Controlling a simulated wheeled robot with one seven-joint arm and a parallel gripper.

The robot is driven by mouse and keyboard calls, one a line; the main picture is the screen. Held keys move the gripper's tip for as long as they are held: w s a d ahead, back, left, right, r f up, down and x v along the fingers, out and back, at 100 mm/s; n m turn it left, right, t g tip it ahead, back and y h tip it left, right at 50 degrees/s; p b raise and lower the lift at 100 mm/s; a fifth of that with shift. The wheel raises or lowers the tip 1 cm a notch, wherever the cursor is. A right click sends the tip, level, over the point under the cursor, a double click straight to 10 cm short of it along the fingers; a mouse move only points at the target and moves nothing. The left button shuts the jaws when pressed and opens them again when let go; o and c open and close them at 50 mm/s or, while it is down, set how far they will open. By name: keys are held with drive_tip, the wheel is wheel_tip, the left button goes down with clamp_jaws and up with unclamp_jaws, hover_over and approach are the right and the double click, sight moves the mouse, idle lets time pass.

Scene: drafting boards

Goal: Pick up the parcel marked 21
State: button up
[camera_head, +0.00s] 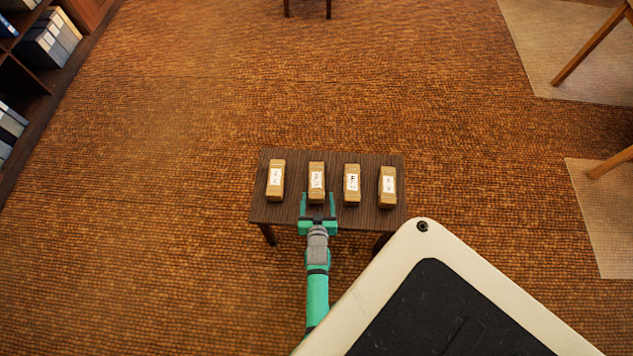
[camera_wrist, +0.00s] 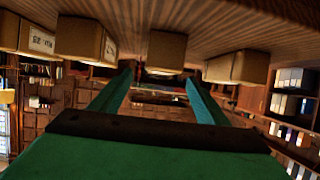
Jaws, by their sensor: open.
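Several small brown parcels with white labels stand in a row on a small dark table (camera_head: 335,218). In the head view they are the far left parcel (camera_head: 276,181), the second from left (camera_head: 316,183), the third (camera_head: 351,184) and the far right one (camera_head: 387,186). The label marks are too small to read, so I cannot tell which is 21. My gripper (camera_head: 318,206) is open and empty at the near end of the second parcel. In the wrist view, which looks upside down, that parcel (camera_wrist: 166,52) shows beyond and between the spread fingers (camera_wrist: 160,92).
The other parcels stand close on both sides of the second, with narrow gaps. A shelf with binders (camera_head: 45,42) is at the upper left. Chair or table legs (camera_head: 590,45) stand at the right. The brown floor around the table is mostly clear.

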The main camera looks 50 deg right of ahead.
sight(316, 183)
drive_tip(key=x, duration=0.4)
drive_tip(key=shift+w+d+f, duration=0.1)
drive_tip(key=shift+w+d, duration=0.15)
drive_tip(key=shift+x, duration=0.9)
drive_tip(key=shift+w+d+f, duration=0.1)
drive_tip(key=shift+w+d, duration=0.6)
drive_tip(key=shift+w, duration=0.15)
drive_tip(key=shift+w, duration=0.1)
drive_tip(key=shift+w+d+f, duration=0.3)
drive_tip(key=shift+w+d, duration=0.05)
drive_tip(key=shift+d, duration=0.15)
drive_tip(key=c, duration=1.5)
